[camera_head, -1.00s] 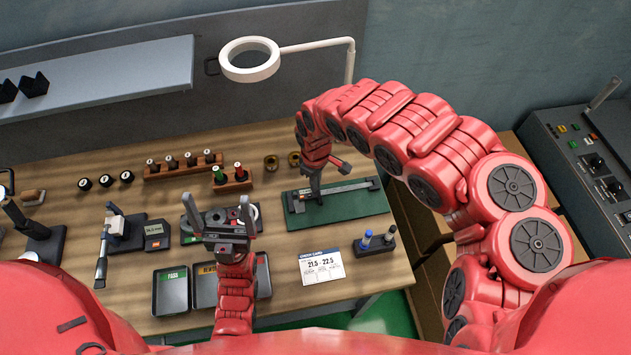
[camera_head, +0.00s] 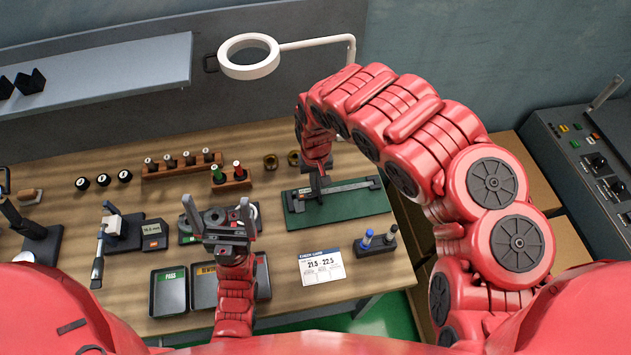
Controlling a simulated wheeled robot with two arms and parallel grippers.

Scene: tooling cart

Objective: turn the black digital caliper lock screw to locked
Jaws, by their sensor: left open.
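The black digital caliper (camera_head: 350,187) lies across the green mat (camera_head: 340,212) on the right part of the wooden bench. Its lock screw is too small or hidden to make out. My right gripper (camera_head: 318,192) points down at the left part of the caliper, over its head end. Its fingers show as a narrow dark shape, so their opening and any contact with the caliper cannot be told. My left gripper (camera_head: 218,212) is open and empty, fingers pointing up and away, in front of the bench's middle.
A ring lamp (camera_head: 249,70) hangs at the back. Trays (camera_head: 169,291) lie near the front edge. A wooden rack (camera_head: 231,178) is left of the mat.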

